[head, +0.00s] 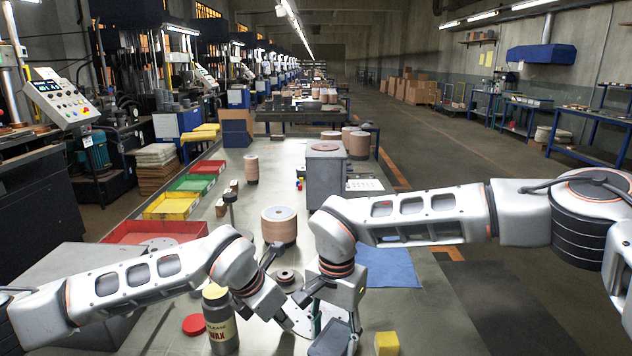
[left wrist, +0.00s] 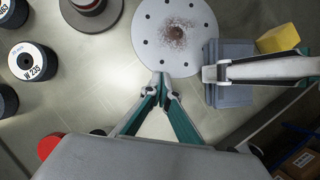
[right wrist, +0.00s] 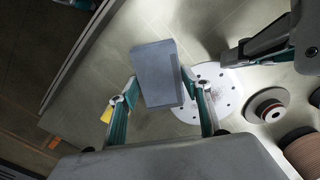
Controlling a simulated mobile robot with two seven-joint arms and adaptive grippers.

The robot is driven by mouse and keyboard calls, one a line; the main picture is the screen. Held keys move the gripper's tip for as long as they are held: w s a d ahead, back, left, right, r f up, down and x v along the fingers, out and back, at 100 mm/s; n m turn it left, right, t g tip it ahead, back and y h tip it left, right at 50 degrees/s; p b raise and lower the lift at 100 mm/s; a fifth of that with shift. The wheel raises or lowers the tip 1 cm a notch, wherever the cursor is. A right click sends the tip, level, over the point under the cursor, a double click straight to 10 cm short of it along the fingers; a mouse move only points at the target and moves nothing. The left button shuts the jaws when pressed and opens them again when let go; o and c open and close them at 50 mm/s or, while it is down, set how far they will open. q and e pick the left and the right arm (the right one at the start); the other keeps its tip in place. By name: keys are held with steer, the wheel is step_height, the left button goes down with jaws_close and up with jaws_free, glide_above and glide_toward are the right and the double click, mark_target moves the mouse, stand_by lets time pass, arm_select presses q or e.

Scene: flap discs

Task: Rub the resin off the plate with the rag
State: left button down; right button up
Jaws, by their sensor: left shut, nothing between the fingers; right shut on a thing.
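The plate is a round white disc with holes around its rim and a reddish-brown resin patch at its middle (left wrist: 175,35); it also shows in the right wrist view (right wrist: 228,92). My left gripper (left wrist: 162,92) is shut and empty, its fingertips at the plate's near rim. My right gripper (right wrist: 160,100) is shut on a grey-blue block-like folded piece (right wrist: 157,70), which looks like the rag. In the left wrist view this rag (left wrist: 232,95) is at the plate's right edge; I cannot tell whether it touches. In the head view the arms largely hide the plate.
A wax can (head: 219,325) and red lid (head: 194,324) stand left of my left gripper. A yellow block (head: 386,344) lies to the right. A blue cloth (head: 392,266) lies flat behind my right arm. Disc stacks (head: 279,226) and a grey box (head: 325,175) stand farther back.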

steer(key=shift+w+d+r, duration=0.1)
steer(key=shift+w, duration=1.6)
steer(key=shift+w+d, duration=0.1)
steer(key=shift+w, duration=1.55)
step_height(320, 180, up, 7)
